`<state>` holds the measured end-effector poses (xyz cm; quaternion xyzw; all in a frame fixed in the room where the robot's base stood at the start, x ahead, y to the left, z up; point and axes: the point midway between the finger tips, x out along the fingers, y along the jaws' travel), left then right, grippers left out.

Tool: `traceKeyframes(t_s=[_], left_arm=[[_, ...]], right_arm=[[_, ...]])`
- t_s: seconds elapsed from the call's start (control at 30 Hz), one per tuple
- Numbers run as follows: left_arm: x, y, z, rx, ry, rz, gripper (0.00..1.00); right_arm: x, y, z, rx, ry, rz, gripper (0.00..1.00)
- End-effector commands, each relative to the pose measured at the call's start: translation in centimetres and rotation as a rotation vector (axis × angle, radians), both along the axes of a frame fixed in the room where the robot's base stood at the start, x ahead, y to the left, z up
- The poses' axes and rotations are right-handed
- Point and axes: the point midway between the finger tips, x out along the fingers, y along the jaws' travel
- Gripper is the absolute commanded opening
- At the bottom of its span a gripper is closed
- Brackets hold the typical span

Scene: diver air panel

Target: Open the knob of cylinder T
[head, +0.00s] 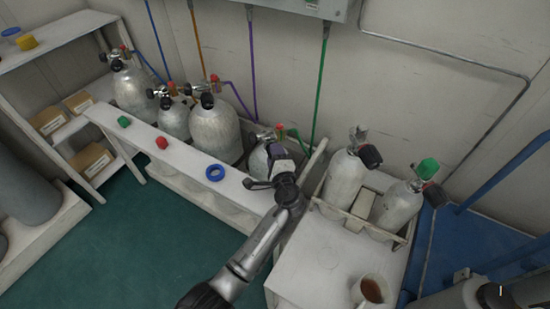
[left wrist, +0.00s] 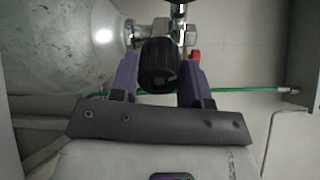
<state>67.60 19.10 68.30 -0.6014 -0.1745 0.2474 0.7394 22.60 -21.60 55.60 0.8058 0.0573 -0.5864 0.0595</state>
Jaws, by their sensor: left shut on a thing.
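My left gripper (head: 275,160) is at the silver cylinder (head: 258,163) with the green hose, at the right end of the row behind the white bench. In the left wrist view my left gripper (left wrist: 159,82) has its purple fingers on both sides of a black ribbed knob (left wrist: 160,62), shut on it. The knob sits on a metal valve (left wrist: 152,31) beside the round cylinder body (left wrist: 65,45). No letter T is readable on any cylinder. In the head view the gripper hides this knob. My right gripper is not in view.
Several other cylinders (head: 213,133) stand left along the wall with coloured hoses. Two more (head: 345,178) stand in a rack at right. A cup (head: 372,290) stands on the white table. The green floor is clear.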

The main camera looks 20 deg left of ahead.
Motion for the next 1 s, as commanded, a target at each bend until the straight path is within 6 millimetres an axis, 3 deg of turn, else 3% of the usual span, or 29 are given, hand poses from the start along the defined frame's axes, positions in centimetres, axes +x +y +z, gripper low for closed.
traceKeyframes(t_s=[0.5,1.0], left_arm=[[0.0,0.0,-0.3,-0.372,-0.259,-0.001,0.19],[0.0,0.0,-0.1,-0.549,-0.383,-0.002,0.19]], right_arm=[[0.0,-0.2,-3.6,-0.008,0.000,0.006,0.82],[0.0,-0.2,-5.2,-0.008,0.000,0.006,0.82]])
